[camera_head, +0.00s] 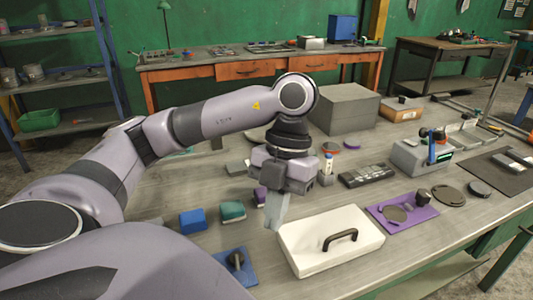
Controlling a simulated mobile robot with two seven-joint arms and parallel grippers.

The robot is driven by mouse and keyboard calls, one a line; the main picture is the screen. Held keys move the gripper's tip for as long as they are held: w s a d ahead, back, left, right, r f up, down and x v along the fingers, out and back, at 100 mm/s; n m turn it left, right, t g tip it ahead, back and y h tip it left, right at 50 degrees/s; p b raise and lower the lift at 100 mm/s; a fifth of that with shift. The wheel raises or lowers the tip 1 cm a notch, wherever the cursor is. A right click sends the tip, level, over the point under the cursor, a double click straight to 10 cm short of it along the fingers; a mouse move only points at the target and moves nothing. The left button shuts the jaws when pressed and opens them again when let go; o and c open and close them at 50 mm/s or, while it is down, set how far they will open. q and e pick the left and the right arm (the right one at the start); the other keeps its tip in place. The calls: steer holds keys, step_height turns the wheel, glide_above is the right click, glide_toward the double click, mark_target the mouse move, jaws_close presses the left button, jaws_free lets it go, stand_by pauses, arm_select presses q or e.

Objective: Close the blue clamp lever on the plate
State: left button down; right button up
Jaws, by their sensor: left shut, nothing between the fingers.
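My left gripper (275,222) points down over the table's middle, beside the left back corner of a white lidded box. Its fingers are together with nothing between them. A blue plate (247,276) with a dark upright knob or lever (236,260) lies at the front, left of the white box and partly hidden by my arm. A blue upright lever-like part (433,152) stands on a grey block device at the right, well away from the gripper. I cannot tell which of these is the clamp lever, or whether it is open. My right gripper is out of view.
The white box (310,259) has a black handle. A purple plate (412,217) with round parts lies right of it. Blue (193,221) and teal (232,211) blocks lie left of the gripper. A large grey box (345,108) stands behind. The table's front right is clear.

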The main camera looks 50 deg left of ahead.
arm_select(q)
steer(key=shift+v, duration=1)
steer(key=shift+d, duration=0.2)
